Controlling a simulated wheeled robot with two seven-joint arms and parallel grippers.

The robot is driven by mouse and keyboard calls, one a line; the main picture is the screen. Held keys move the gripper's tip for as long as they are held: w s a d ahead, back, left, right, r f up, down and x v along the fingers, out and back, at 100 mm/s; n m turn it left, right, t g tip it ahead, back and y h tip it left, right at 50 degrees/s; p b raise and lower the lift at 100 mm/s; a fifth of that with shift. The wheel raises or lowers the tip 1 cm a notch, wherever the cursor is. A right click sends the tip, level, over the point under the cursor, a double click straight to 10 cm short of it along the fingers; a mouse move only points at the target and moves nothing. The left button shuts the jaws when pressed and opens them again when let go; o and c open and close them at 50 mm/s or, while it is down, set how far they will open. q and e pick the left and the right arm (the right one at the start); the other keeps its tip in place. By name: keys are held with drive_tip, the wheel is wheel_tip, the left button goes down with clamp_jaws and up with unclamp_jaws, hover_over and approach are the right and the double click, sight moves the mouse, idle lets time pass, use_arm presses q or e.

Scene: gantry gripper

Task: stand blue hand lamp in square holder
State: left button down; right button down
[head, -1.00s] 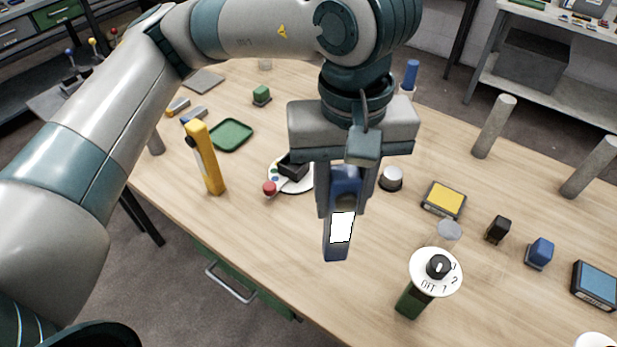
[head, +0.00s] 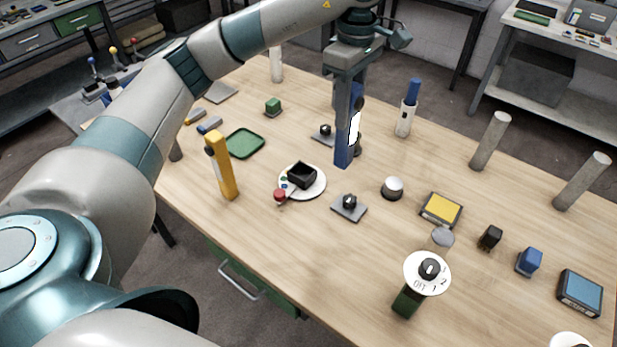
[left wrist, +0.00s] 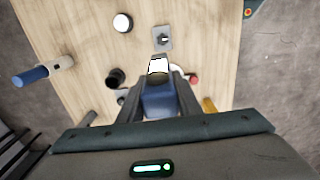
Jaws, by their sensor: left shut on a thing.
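The blue hand lamp (head: 345,153), with a bright white panel, hangs roughly upright in my left gripper (head: 350,105), which is shut on it. The lamp also shows in the left wrist view (left wrist: 160,100), its white panel towards the top. The square holder is a black open box (head: 302,174) on a white round plate (head: 314,189), to the left of and nearer than the lamp in the head view. The lamp is apart from it. In the left wrist view the lamp and fingers hide the box. My right gripper is not in view.
A dark round piece (head: 357,146) is partly hidden behind the lamp. Knobs on grey plates (head: 349,207) stand on both sides of it. A yellow lamp (head: 222,170), a green tray (head: 245,144) and a white-topped button (head: 393,187) are nearby. The table's front middle is clear.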

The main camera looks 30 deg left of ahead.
use_arm(q)
drive_tip(key=shift+a, duration=0.1)
drive_tip(key=a+f+p, duration=0.3)
drive_tip(key=a+f, duration=0.4)
drive_tip(key=a, duration=0.4)
drive_tip(key=shift+s+a, duration=0.25)
drive_tip(key=shift+p, duration=0.3)
wheel_tip(320, 180, down, 4)
drive_tip(key=shift+p, duration=1.05)
